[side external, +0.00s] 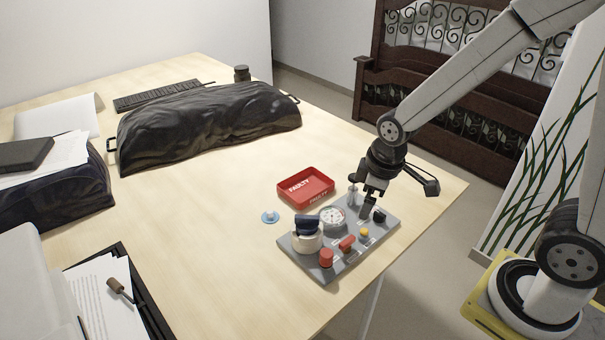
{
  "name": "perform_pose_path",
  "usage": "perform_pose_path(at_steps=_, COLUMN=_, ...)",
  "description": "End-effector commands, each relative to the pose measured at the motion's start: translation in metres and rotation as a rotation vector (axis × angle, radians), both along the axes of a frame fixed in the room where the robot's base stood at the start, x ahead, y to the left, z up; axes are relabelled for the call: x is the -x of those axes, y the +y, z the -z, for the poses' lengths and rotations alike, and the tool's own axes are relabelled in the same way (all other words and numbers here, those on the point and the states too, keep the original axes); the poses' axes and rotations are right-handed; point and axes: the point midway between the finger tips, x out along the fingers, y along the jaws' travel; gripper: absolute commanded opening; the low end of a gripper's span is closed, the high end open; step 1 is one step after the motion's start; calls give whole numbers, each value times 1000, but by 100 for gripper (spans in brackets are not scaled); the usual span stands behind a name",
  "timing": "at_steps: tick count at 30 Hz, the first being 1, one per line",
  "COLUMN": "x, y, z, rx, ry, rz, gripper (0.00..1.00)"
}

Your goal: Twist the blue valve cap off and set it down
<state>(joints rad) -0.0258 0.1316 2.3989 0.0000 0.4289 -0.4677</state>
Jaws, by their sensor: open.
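A grey panel (322,273) lies on the table near its right edge. At its left end stands a white cylinder (307,241) with a dark blue cap (307,223) on top. A small light blue disc (270,217) with a pale centre lies flat on the table left of the panel. I cannot tell for certain which blue piece is the valve cap. My gripper (361,202) is open and points down over the panel's far right part, apart from both blue pieces. No held object shows between its fingers.
The panel also carries a round gauge (333,216), two red fittings, a yellow button (365,232) and a black knob (379,216). A red tray (306,187) marked FAULTY sits behind it. A black bag (205,125) lies farther back.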

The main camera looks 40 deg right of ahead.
Motion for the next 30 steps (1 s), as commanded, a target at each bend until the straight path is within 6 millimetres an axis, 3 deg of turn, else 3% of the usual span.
perform_pose_path(at_steps=30, x=-110, y=38, z=35, rx=162, ry=115, rz=-1499, gripper=100)
